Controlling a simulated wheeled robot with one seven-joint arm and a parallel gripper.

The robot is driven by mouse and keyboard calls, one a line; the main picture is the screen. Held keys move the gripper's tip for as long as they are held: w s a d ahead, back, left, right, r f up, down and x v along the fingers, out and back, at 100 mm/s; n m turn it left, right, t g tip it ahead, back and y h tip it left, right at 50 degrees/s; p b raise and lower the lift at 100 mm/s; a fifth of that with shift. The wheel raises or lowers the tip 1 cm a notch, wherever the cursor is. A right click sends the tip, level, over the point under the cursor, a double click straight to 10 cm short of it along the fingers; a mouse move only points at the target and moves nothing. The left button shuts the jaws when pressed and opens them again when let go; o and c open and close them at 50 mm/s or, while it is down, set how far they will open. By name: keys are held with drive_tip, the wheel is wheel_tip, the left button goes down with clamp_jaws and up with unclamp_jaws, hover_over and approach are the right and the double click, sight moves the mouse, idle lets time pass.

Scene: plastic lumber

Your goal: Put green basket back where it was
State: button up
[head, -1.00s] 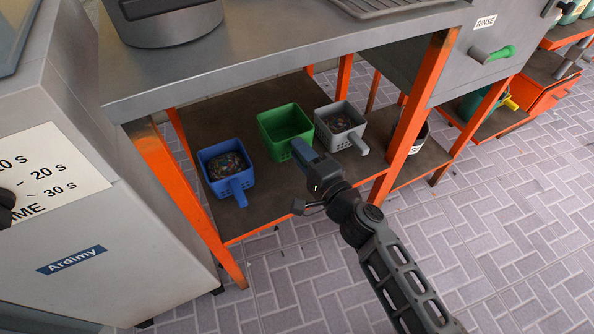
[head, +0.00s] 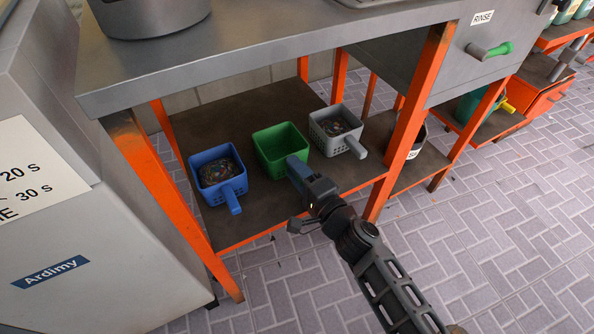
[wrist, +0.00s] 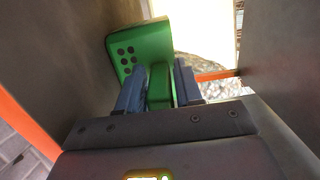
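The green basket (head: 281,147) is on or just above the lower shelf (head: 265,205), between the blue and grey baskets. Whether its bottom touches the shelf is hard to tell. It looks empty in the head view. My gripper (head: 299,172) comes in from the front right at its handle. In the wrist view, the two blue-grey fingers (wrist: 159,88) are closed on either side of the green handle (wrist: 160,85). The perforated wall of the green basket (wrist: 142,48) rises beyond them.
A blue basket (head: 216,169) stands left and a grey basket (head: 335,126) right, both with dark contents. Orange legs (head: 405,130) and the metal tabletop (head: 250,50) frame the shelf opening. A grey machine (head: 60,230) stands at left.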

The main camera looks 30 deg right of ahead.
drive_tip(key=o, duration=0.3)
drive_tip(key=shift+r, duration=0.2)
drive_tip(key=s+d, duration=0.1)
drive_tip(key=s, duration=1.1)
drive_tip(key=shift+d+p, duration=0.15)
drive_tip(key=shift+p, duration=0.2)
drive_tip(key=shift+f, duration=0.1)
